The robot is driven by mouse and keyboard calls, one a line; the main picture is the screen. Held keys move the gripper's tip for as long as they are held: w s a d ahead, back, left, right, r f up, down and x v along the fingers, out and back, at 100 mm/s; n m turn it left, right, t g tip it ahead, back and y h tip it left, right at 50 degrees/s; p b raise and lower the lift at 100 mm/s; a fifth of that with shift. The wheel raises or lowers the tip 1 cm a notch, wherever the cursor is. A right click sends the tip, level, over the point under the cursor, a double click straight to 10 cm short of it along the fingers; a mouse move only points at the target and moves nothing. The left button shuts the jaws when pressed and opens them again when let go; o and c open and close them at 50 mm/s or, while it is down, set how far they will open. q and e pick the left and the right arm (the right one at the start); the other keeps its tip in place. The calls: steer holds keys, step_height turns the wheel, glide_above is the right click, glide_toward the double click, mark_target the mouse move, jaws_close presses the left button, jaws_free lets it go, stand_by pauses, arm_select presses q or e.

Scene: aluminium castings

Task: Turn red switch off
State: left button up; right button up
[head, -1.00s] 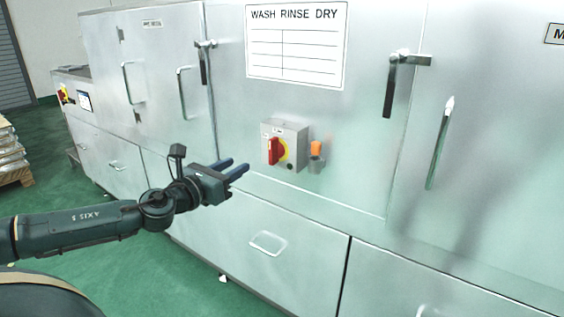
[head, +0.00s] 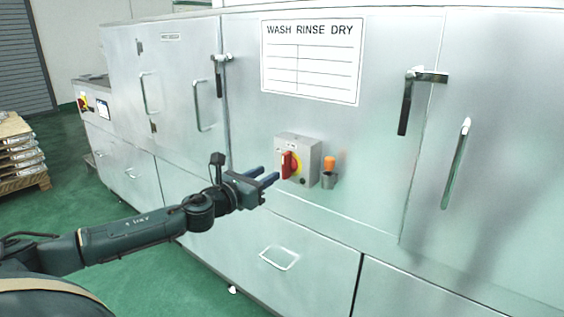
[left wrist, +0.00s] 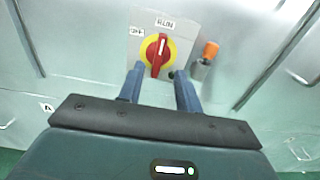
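The red switch (head: 288,164) is a rotary handle on a yellow disc, on a grey box (head: 311,151) fixed to the steel cabinet. In the left wrist view the red switch (left wrist: 155,57) stands nearly upright, its white mark towards the RUN label (left wrist: 165,23); the OFF label (left wrist: 137,32) is to its upper left. My left gripper (head: 271,176) is open and empty, its blue fingers pointing at the box from the left. In the left wrist view the left gripper (left wrist: 159,80) has a finger either side below the handle, with no clear contact. My right gripper is in neither view.
An orange-topped part in a grey holder (head: 329,172) sits just right of the box. Door handles (head: 407,103) stick out from the cabinet. A loaded pallet (head: 20,155) stands at far left; green floor lies between.

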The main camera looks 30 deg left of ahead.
mark_target(283, 165)
arm_select(q)
steer(key=w, duration=0.2)
steer(key=w+p, duration=0.1)
steer(key=w, duration=0.4)
steer(key=shift+w+d+p, duration=0.3)
steer(key=shift+w, duration=0.05)
jaws_close()
